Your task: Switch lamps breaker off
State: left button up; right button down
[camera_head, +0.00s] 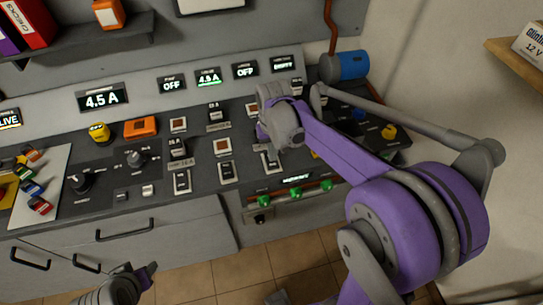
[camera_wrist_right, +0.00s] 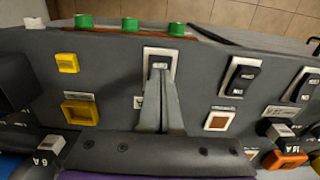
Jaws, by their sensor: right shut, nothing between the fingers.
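My right gripper (camera_head: 268,149) reaches down over the sloped console. In the right wrist view its fingers (camera_wrist_right: 160,76) are shut together, with nothing between them. Their tips are at a black rocker breaker (camera_wrist_right: 158,58) in a white frame; I cannot tell whether they touch it. In the head view this breaker (camera_head: 271,162) is the right one of the front row, partly hidden by my gripper. Its rocker position and label are unclear. My left gripper (camera_head: 128,284) is low at the bottom left, away from the console.
Two more front-row breakers (camera_head: 182,182) (camera_head: 228,173) sit left of my right gripper. Green knobs (camera_head: 296,192) line the console's front edge. A yellow button (camera_wrist_right: 67,63) and yellow frame (camera_wrist_right: 80,112) are beside the fingers.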

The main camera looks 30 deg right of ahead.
aim_at(273, 165)
pick_arm(q)
jog(key=r+p, duration=0.1)
jog(key=w+r+p, duration=0.1)
jog(key=r, duration=0.1)
jog(key=shift+w+r, duration=0.15)
jog(key=shift+w, duration=0.05)
pick_arm(e)
notch_tip(273, 165, up, 5)
jog(key=shift+f, duration=0.2)
jog(key=shift+s, duration=0.1)
jog(key=s+a+n+t, duration=0.1)
jog(key=s+a+t, duration=0.2)
jog(key=s, duration=0.3)
jog(key=s+a+n+t, duration=0.1)
jog(key=s+a+t, duration=0.1)
jog(key=s, duration=0.5)
jog(key=shift+s+a+f+n+t, duration=0.3)
jog(key=shift+a+t, duration=0.1)
jog(key=shift+a, duration=0.5)
